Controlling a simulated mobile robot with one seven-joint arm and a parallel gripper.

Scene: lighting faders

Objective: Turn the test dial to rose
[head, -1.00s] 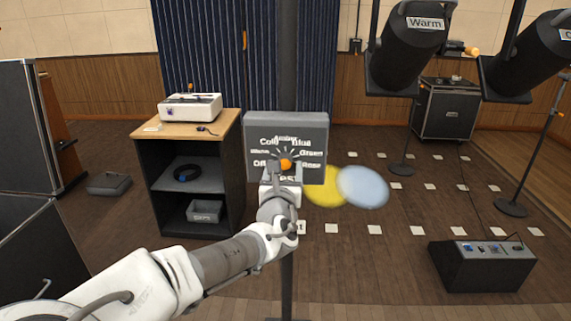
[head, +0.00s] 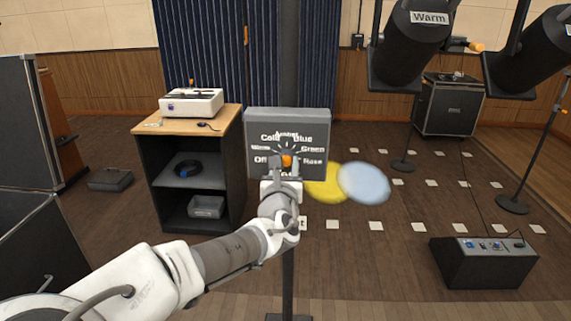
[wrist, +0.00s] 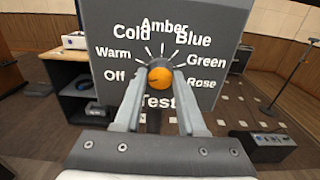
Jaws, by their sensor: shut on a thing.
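The test dial is an orange knob (wrist: 160,77) on a grey panel (head: 262,120) with the labels Off, Warm, Cold, Amber, Blue, Green and Rose around it. In the wrist view Rose (wrist: 202,83) is at the lower right of the dial and Test is below it. My gripper (wrist: 159,92) is shut on the orange knob, one finger on each side. In the head view the knob (head: 286,161) shows just above my gripper. I cannot tell clearly which label the dial points to.
Two stage lamps hang at the upper right, one labelled Warm (head: 412,45). Yellow (head: 325,184) and pale blue (head: 363,182) light spots lie on the floor. A cabinet (head: 190,150) stands left of the panel, and a fader box (head: 484,262) sits at lower right.

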